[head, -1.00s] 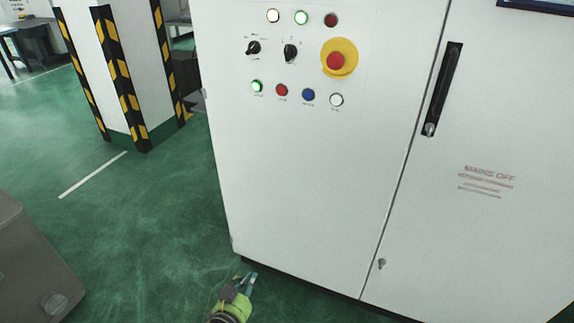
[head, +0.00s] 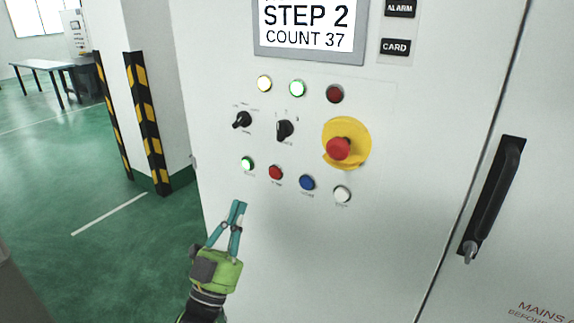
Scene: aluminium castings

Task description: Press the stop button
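A small red push button (head: 276,172) sits in the lower row on the white cabinet's front, between a lit green button (head: 247,163) and a blue button (head: 307,182). Its label is too small to read surely. A large red mushroom button (head: 339,149) on a yellow round plate (head: 358,138) sits up and to the right. My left gripper (head: 239,206) has a green body and teal fingers. Its fingertips meet, with nothing seen between them. It points upward, below and left of the small red button, apart from it in the picture. My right gripper is not in view.
A white button (head: 342,194), two black rotary switches (head: 285,130), three round lamps (head: 297,88) and a display (head: 312,28) share the panel. A black door handle (head: 492,200) stands out at right. A striped pillar (head: 150,120) and open green floor lie left.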

